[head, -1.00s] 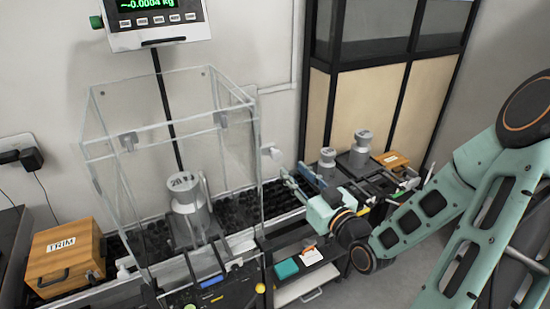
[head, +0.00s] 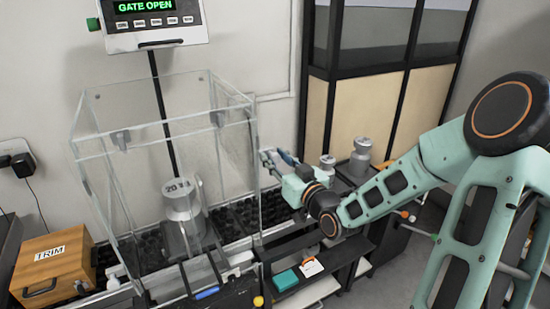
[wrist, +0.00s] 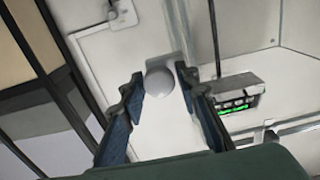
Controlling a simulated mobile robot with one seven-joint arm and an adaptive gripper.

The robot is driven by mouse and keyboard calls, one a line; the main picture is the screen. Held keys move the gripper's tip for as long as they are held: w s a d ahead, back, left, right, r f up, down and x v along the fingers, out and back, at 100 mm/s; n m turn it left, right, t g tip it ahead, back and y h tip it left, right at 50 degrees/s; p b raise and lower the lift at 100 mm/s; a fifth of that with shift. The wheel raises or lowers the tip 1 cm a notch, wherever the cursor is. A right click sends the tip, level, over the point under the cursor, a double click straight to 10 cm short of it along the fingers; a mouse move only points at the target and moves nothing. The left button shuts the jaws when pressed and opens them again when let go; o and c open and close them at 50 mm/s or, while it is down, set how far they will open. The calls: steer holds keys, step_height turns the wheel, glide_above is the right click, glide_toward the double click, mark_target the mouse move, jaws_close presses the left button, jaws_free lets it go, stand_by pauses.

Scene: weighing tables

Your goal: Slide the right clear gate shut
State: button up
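The clear weighing enclosure (head: 100,150) stands at the left in the head view, with a steel 20 kg weight (head: 183,203) inside. Its right clear gate (head: 237,150) is hard to make out against the wall; the display reads GATE OPEN. My gripper (head: 268,157) is just right of the enclosure. In the wrist view my gripper (wrist: 159,80) is open, with the round pale gate knob (wrist: 160,83) between its fingertips. A gap shows beside the knob, so the fingers do not look closed on it. The knob is hidden by my gripper in the head view.
The display (head: 152,12) hangs above the enclosure. A wooden TRIM box (head: 55,265) sits at left. More steel weights (head: 361,155) stand behind my arm. A dark shelf cart (head: 310,275) is below my gripper. A black-framed cabinet (head: 345,110) is behind.

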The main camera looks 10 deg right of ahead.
jaws_close()
steer(key=shift+f, duration=0.1)
stand_by(0.3)
